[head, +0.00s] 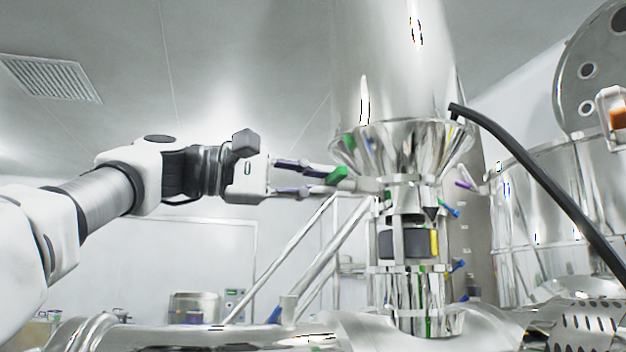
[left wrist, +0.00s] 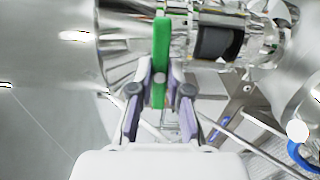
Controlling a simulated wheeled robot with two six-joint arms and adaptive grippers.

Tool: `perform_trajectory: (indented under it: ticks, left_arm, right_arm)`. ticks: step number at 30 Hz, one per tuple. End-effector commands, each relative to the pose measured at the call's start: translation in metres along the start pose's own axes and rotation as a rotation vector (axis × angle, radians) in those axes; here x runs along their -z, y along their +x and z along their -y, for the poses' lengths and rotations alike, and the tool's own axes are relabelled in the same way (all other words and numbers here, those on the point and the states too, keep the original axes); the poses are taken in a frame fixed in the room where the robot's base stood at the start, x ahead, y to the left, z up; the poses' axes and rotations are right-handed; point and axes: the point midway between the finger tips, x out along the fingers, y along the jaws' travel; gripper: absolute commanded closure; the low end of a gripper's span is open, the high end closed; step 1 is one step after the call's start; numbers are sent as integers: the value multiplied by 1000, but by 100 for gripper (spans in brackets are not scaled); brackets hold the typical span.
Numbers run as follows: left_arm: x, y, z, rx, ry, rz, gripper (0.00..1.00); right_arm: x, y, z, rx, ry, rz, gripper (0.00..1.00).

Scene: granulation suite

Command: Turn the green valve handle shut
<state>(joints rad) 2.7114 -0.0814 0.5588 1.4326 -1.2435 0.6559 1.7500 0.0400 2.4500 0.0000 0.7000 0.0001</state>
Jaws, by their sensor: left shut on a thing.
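The green valve handle (head: 336,175) sticks out to the left of the steel pipe column, just below the cone of the big vessel. My left gripper (head: 322,180) reaches it from the left, with its fingers around the handle. In the left wrist view, the green handle (left wrist: 161,62) stands between the two fingertips (left wrist: 160,92), and the fingers are closed on it. My right gripper is in neither view.
The steel vessel (head: 388,60) hangs above the column. A black hose (head: 540,178) curves down at the right. Blue handles (head: 449,208) and a purple handle (head: 465,185) stick out on the column's right. Slanted steel struts (head: 330,245) run below my gripper.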

Motion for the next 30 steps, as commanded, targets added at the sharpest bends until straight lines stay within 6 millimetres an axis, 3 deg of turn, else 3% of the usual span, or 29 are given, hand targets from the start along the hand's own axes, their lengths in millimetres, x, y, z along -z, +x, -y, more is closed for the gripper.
perform_trajectory:
  ticks: [18, 19, 21, 30]
  left_arm:
    - [0, 0, -1, -3, 56, -3, 100]
    - [0, 0, -1, -3, 56, -3, 80]
    - [0, 0, -1, -3, 56, -2, 55]
    - [0, 0, -1, -2, 55, -2, 54]
  right_arm:
    - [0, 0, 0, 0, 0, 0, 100]
    - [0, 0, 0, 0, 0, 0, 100]
    - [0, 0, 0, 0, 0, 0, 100]
    - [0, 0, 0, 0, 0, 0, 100]
